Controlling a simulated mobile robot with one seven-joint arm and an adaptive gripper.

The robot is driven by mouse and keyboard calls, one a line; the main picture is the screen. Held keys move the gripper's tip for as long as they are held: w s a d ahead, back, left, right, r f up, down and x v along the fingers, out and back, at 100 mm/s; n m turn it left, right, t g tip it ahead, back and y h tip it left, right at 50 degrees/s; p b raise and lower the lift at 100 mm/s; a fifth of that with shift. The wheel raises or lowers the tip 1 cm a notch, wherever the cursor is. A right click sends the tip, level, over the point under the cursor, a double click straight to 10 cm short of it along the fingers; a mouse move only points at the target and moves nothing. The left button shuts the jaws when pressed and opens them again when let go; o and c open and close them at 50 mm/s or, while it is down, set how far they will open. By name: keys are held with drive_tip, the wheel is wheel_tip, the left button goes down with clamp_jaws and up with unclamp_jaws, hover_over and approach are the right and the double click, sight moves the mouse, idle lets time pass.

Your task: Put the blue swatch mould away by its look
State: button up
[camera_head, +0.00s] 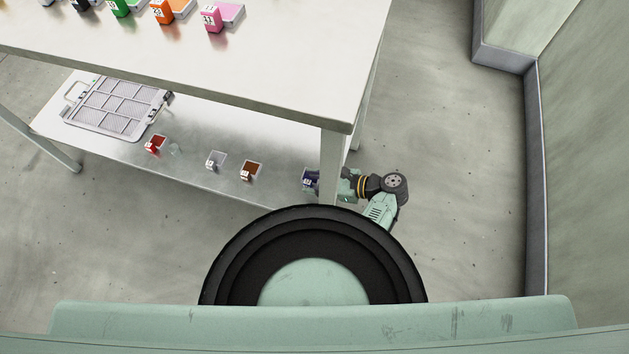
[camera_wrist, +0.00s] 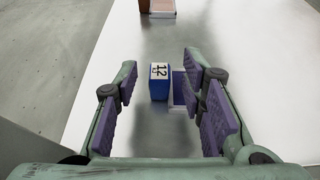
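The blue swatch mould (camera_wrist: 159,82) stands on the lower metal shelf (camera_wrist: 160,135). It is a small blue block with a white "12" label on top. A white-edged, blue-purple swatch plate (camera_wrist: 178,90) lies close at its right in the wrist view. In the head view the mould (camera_head: 307,179) is at the shelf's right end, partly behind my gripper (camera_head: 322,182). In the wrist view my gripper (camera_wrist: 161,98) is open, its purple-padded fingers on either side of the block. A gap shows at the left; the right pads are close to the plate.
A brown mould (camera_head: 248,171), a grey one (camera_head: 212,162) and a red one (camera_head: 154,145) stand farther left on the shelf. A gridded tray (camera_head: 117,107) lies at its far left. The white tabletop (camera_head: 290,70) and its leg (camera_head: 332,160) overhang close to my arm.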

drive_tip(key=p+v, duration=0.3)
drive_tip(key=v, duration=0.9)
